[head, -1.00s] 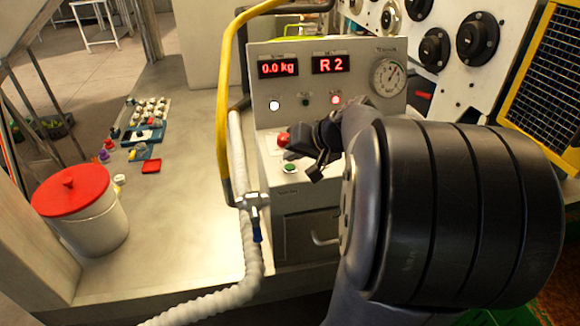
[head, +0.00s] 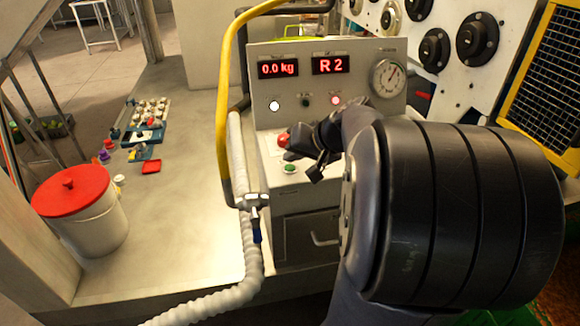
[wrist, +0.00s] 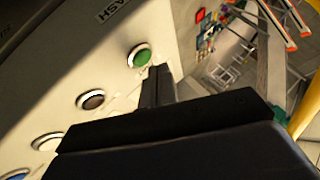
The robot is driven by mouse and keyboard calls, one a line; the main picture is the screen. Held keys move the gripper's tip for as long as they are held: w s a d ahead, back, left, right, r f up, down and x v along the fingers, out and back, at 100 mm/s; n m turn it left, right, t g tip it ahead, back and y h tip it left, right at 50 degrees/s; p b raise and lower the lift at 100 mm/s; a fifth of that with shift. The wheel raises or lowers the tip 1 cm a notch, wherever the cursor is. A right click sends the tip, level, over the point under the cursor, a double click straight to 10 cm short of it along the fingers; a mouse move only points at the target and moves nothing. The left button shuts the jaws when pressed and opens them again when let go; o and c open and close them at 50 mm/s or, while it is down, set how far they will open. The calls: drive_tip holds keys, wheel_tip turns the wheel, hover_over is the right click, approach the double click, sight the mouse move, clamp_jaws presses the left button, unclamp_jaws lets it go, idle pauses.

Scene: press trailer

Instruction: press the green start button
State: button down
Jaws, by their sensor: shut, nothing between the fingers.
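The green start button (head: 289,168) sits on the lower ledge of a grey control panel (head: 262,115), below a red mushroom button (head: 283,139). My gripper (head: 304,160) is dark and shut, just up and right of the green button in the head view. In the wrist view a round green button with a pale ring (wrist: 141,56) is in clear sight. The shut fingers (wrist: 158,84) show just right of and below it there, with nothing between them. I cannot tell whether the tips touch the panel; the button itself is not covered.
The wrist view shows a brown button (wrist: 92,100) and a white one (wrist: 47,141) in a row with the green one. A red-lidded bucket (head: 100,225) stands on the counter at left.

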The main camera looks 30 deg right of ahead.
sight(293, 170)
drive_tip(key=shift+f, duration=0.15)
idle(0.4)
drive_tip(key=shift+f+b, duration=0.3)
drive_tip(key=shift+b, duration=0.3)
drive_tip(key=shift+f+b, duration=0.4)
drive_tip(key=shift+b, duration=0.05)
idle(0.4)
idle(0.3)
drive_tip(key=shift+r+p, duration=0.45)
drive_tip(key=shift+r, duration=0.35)
drive_tip(key=shift+r+p, duration=1.75)
drive_tip(key=shift+r, duration=0.85)
drive_tip(key=shift+a, duration=0.1)
